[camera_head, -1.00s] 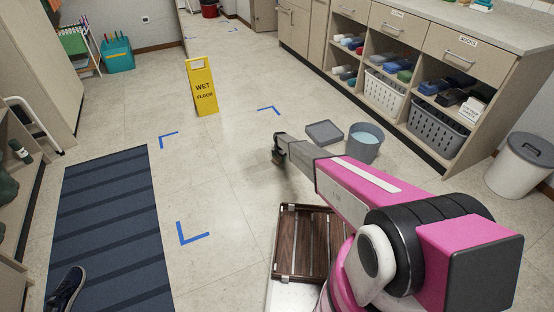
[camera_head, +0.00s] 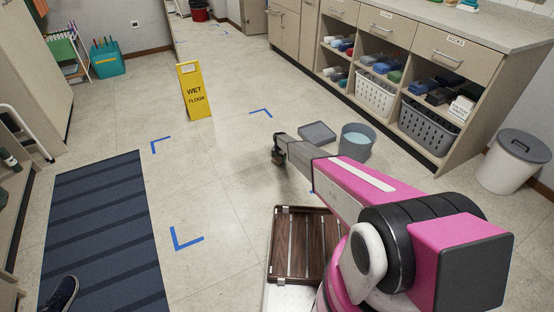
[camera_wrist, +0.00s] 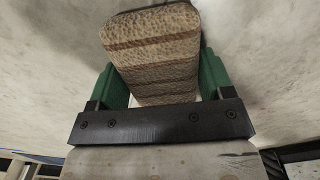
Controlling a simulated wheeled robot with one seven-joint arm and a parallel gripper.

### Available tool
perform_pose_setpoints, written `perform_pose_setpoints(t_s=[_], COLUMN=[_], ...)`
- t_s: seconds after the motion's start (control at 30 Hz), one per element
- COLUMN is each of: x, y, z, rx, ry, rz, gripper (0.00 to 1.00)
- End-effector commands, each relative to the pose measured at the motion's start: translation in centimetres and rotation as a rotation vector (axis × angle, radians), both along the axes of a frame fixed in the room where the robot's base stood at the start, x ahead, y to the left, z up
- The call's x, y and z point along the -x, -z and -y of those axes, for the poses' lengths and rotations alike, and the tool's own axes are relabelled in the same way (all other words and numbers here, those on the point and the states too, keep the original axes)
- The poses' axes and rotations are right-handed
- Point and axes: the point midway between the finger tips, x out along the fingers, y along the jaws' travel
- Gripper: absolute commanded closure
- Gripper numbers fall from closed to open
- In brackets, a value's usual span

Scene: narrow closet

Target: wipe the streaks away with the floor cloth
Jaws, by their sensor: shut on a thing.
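My gripper (camera_wrist: 162,78) has green fingers shut on a folded tan floor cloth with brown stripes (camera_wrist: 155,60). In the head view my gripper (camera_head: 278,156) is low over the floor, left of the grey bucket, with a small brown bit of cloth at its tip. I cannot tell from these frames whether the cloth touches the floor. A faint dark smudge (camera_head: 287,184) lies on the floor just below my gripper in the picture; it may be streaks or shadow. No clear streaks show in the wrist view.
Blue tape corners (camera_head: 186,240) mark a floor area. A bucket of water (camera_head: 356,146) and a grey flat tray (camera_head: 317,133) stand right of it. A yellow wet-floor sign (camera_head: 195,92), a striped mat (camera_head: 100,235), shelving (camera_head: 395,70) and a lidded bin (camera_head: 513,165) surround it.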

Motion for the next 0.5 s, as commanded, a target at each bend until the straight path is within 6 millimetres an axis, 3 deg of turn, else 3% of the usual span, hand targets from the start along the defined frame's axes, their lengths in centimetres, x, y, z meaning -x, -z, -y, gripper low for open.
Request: perform_pose_setpoints(t_s=[0.3, 0.5], x=[-1.2, -0.9], y=[-0.1, -0.1], z=[1.8, 1.4], rx=[0.001, 0.000], ry=[0.001, -0.001], rz=[0.000, 0.000], gripper=[0.45, 0.45])
